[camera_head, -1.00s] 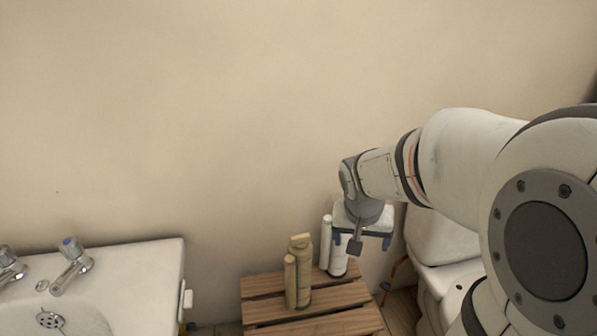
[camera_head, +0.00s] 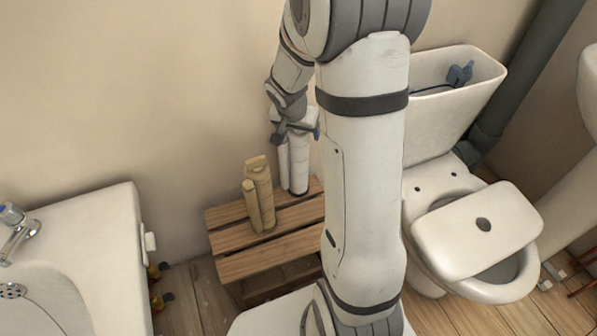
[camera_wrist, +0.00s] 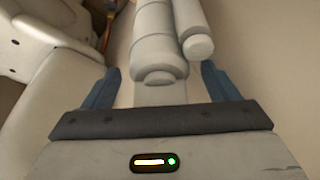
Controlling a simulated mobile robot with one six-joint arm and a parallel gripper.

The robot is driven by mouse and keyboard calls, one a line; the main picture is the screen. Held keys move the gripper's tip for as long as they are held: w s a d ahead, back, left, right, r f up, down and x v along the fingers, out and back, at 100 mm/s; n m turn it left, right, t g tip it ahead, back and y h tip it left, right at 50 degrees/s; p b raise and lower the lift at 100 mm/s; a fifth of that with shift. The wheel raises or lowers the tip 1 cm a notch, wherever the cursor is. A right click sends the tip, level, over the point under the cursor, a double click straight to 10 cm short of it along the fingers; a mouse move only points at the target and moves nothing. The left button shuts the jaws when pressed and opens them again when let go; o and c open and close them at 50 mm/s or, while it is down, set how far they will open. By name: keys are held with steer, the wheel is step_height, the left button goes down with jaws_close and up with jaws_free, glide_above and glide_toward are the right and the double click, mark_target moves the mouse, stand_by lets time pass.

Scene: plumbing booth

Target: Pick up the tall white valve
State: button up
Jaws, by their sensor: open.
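The tall white valve (camera_head: 299,172) stands upright on the wooden slatted stool, a thick body with a thinner tube beside it. Its upper part is hidden behind my gripper (camera_head: 297,132) in the head view. In the wrist view the white valve (camera_wrist: 156,48) rises between the two blue fingers of my gripper (camera_wrist: 160,86). The fingers are open, with a gap visible on each side of the valve. The thinner tube is on the right in that view, near the right finger.
A similar tan valve (camera_head: 260,195) stands close by on the stool (camera_head: 235,265), to the left of the white one. A basin (camera_head: 85,240) is at the left. A toilet (camera_head: 430,235) with an open cistern is at the right. The wall is close behind.

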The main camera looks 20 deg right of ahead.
steer(key=shift+w+d+f, duration=0.15)
steer(key=shift+f, duration=0.4)
steer(key=shift+c, duration=0.3)
